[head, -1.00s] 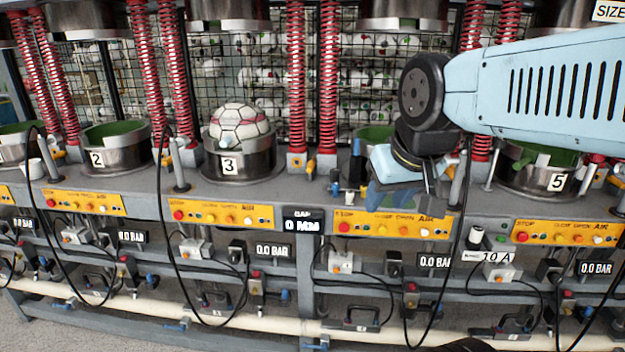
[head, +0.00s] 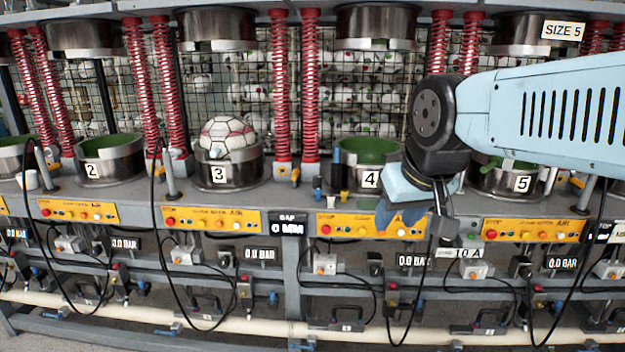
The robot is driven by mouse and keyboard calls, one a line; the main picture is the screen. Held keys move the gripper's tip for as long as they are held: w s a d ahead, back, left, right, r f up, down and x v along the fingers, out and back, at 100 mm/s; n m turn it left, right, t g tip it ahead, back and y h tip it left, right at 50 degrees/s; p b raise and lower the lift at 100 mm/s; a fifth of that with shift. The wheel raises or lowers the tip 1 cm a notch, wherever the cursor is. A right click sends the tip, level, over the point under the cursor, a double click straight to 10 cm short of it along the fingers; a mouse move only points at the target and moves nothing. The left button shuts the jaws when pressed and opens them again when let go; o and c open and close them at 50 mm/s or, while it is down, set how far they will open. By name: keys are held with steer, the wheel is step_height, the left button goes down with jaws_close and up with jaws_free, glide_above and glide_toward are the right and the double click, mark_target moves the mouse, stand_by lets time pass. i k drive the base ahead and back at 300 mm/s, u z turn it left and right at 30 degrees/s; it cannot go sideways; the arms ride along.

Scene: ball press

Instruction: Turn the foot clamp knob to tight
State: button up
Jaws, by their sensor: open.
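My gripper (head: 400,214) has blue fingers and hangs open and empty in front of the press bench, near the station marked 4. I cannot tell which part is the foot clamp knob. Low on the bench are dark bracket-like parts with small number tags, one below station 4 (head: 337,312) and one below station 3 (head: 205,308). Blue handles, such as one at lower left (head: 168,329), sit by the pale pipe. These low parts are small, and my gripper is well above them.
A white and maroon ball (head: 228,135) sits in mould 3 (head: 232,175). Mould 5 (head: 500,180) stands right of my gripper. Black cables loop down the bench front. The pale pipe (head: 250,326) runs along the bottom. Red springs (head: 310,90) rise behind.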

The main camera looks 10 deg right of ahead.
mark_target(316, 178)
steer(key=z, duration=0.05)
steer(key=i, duration=0.9)
steer(key=u, duration=0.1)
